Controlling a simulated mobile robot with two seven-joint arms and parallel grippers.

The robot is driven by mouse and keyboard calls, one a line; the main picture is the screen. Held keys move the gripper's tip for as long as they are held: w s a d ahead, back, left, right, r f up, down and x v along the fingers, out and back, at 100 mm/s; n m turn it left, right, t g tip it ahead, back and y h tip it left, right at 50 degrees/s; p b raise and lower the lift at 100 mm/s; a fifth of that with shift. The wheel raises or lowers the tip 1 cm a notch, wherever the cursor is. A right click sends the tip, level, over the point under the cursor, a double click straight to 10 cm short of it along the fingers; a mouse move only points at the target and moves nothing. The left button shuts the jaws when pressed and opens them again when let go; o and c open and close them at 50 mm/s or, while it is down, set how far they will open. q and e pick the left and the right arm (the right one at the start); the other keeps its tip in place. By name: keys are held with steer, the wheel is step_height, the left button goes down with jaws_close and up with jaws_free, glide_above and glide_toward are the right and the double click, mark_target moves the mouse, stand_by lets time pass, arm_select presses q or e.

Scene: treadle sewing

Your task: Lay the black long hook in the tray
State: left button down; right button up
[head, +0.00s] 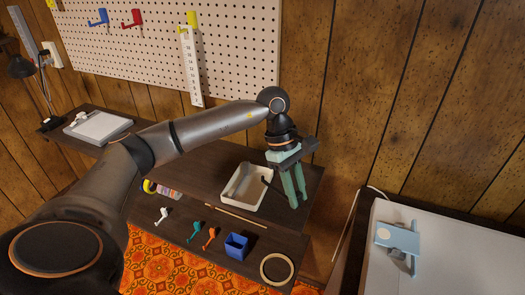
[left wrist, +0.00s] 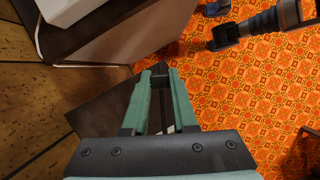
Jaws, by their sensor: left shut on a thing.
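My left gripper (head: 295,203) has pale green fingers pointing down at the right end of the dark shelf, just right of the cream tray (head: 238,206). It is shut on a thin dark piece, the black long hook (head: 267,183), which reaches left from the fingers over the tray's right side. I cannot tell whether the hook touches the tray. In the left wrist view the fingertips (left wrist: 160,72) close around something dark; most of the hook is hidden there.
A wooden stick (head: 236,214) lies in front of the tray. On the lower shelf are white, teal and orange hooks (head: 208,238), a blue cup (head: 237,246) and a tape ring (head: 277,268). A pegboard (head: 235,50) hangs behind. A white-topped table (head: 450,265) stands at right.

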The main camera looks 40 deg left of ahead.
arm_select(q)
steer(key=w+a+n+t+y+b, duration=0.1)
steer(key=w+a+n+t+y, duration=0.1)
steer(key=a+n, duration=0.6)
steer(key=w+a+n+t+y+b, duration=0.1)
steer(key=w+a+n+y, duration=0.3)
steer(key=a+n, duration=0.4)
steer(key=shift+w+r+n+t, duration=0.15)
steer(key=shift+r+n+t, duration=0.45)
steer(key=shift+n, duration=3.1)
arm_select(e)
steer(key=shift+w+a+f, duration=0.3)
steer(key=shift+a+f, duration=0.2)
steer(key=shift+a, duration=0.1)
arm_select(q)
steer(key=shift+f, duration=0.25)
arm_select(e)
steer(key=shift+f, duration=0.2)
arm_select(q)
steer(key=shift+f+b, duration=0.95)
steer(key=shift+b, duration=0.05)
steer(key=shift+f+b, duration=1.25)
steer(key=shift+f, duration=0.5)
steer(key=shift+f+b, duration=0.35)
steer(key=shift+f, duration=0.15)
arm_select(e)
steer(key=f, duration=0.3)
steer(key=shift+s+f, duration=0.2)
steer(key=shift+f, duration=0.1)
